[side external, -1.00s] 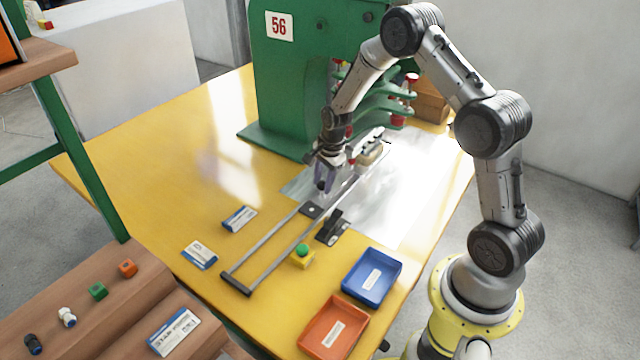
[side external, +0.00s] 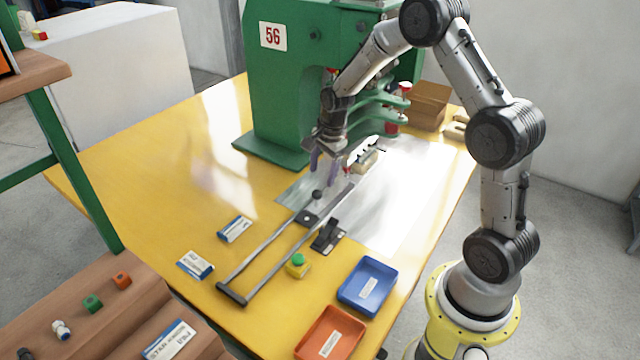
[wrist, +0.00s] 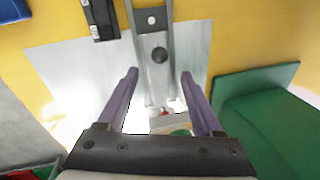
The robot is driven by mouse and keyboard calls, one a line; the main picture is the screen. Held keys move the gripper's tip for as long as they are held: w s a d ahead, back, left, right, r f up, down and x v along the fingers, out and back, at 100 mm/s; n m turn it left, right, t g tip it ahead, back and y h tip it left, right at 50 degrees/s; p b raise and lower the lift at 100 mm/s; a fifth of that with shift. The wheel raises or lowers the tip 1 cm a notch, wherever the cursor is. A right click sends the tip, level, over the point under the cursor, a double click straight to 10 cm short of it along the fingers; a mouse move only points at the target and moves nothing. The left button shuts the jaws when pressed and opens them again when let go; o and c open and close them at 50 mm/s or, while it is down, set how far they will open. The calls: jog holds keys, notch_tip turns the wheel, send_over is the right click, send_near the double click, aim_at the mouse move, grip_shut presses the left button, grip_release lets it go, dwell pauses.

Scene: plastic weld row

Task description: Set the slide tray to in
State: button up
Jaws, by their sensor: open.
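The slide tray is a narrow grey metal strip (wrist: 157,82) between two long rails, with a round black knob (side external: 317,194) standing on it. The knob also shows in the wrist view (wrist: 159,55). A dark plate with a hole (side external: 307,217) lies between the rails just on the near side of the knob. My gripper (side external: 326,172) is open and empty, above the tray and a little behind the knob, towards the green press. In the wrist view its purple fingers (wrist: 159,76) are spread either side of the tray, with the knob beyond the tips, not between them.
The green press (side external: 275,100) stands behind, its arms close to my wrist. A black clamp-like block (side external: 328,236) and a green button on a yellow box (side external: 298,265) sit right of the rails. Blue (side external: 367,285) and orange (side external: 331,333) bins are at the front right.

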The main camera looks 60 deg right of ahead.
notch_tip(320, 180, up, 6)
jog(key=s, duration=0.1)
jog(key=shift+s+a+r, duration=0.15)
jog(key=shift+r, duration=0.1)
jog(key=shift+a, duration=0.1)
jog(key=s+a+r+n+t, duration=0.25)
jog(key=s+a+r, duration=0.2)
jog(key=r, duration=0.35)
jog(key=s+a+r+n+t, duration=0.1)
jog(key=s+a+r+n, duration=0.2)
jog(key=a+r, duration=0.45)
jog(key=s+a+f+n, duration=0.1)
jog(key=s+n, duration=0.6)
jog(key=s, duration=0.2)
jog(key=s+a+f+n, duration=0.1)
jog(key=s+n, duration=0.6)
jog(key=s, duration=0.2)
jog(key=shift+a+n, duration=0.35)
